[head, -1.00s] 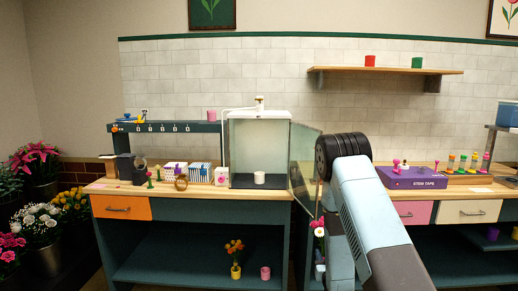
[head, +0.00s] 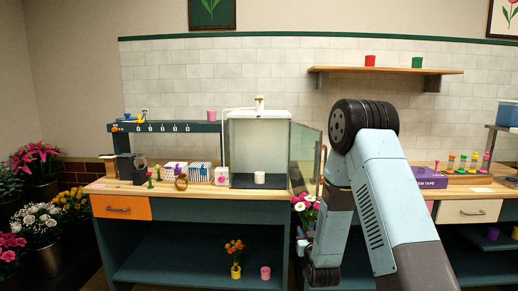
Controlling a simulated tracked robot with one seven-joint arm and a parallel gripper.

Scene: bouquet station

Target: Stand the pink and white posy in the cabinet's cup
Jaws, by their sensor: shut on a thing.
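The pink and white posy (head: 304,205) shows its blooms beside the front edge of the bench, just right of the glass cabinet. My gripper (head: 302,234) is shut on it from below; the stems are mostly hidden by the gripper and my arm. The cabinet (head: 288,130) stands on the bench with its glass door (head: 304,158) swung open to the right. The white cup (head: 259,177) stands upright on the dark floor inside the cabinet. The blooms are to the right of the cup and lower in the picture, apart from it.
Boxes (head: 199,173) and a ring-shaped item (head: 181,183) stand left of the cabinet. A purple stem tape box (head: 430,178) is partly behind my arm. Orange flowers in a yellow pot (head: 236,271) and a pink cup (head: 265,273) stand on the lower shelf.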

